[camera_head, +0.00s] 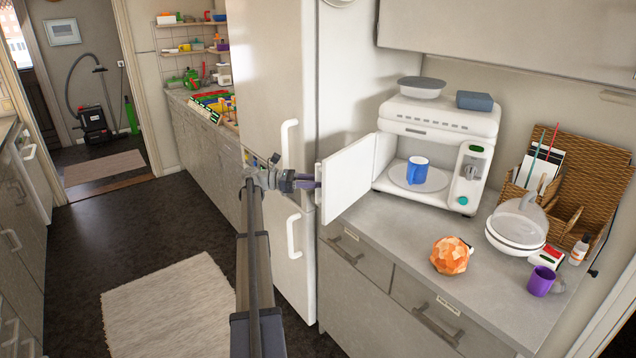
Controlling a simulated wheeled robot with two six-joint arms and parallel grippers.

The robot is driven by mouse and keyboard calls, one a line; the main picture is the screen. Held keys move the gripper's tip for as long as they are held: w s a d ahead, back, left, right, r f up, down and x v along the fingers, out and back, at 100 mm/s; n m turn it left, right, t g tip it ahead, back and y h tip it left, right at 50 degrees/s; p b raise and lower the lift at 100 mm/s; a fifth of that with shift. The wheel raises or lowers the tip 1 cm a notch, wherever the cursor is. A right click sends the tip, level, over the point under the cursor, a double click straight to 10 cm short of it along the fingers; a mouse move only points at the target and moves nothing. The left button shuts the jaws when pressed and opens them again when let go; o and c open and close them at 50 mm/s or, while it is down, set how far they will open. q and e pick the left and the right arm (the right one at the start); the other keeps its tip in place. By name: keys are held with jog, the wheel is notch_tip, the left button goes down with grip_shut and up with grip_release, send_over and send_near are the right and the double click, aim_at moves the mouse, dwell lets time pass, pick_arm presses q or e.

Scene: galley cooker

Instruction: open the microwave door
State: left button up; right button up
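The white microwave (437,126) stands on the counter against the wall. Its door (347,178) is swung wide open to the left, showing the inside with a blue mug (417,170) on the round plate. The door's upright handle (318,172) is at its left, free edge. My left gripper (308,182), with dark bluish fingers, is level with the handle, its tips at or touching it. I cannot tell whether the fingers are closed around the handle. My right gripper is not in view.
A tall white fridge (265,75) stands just left of the door and behind my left gripper.

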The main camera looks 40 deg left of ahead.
pick_arm(q)
jog(key=shift+o, duration=0.5)
jog(key=shift+s, duration=0.15)
jog(key=v, duration=0.8)
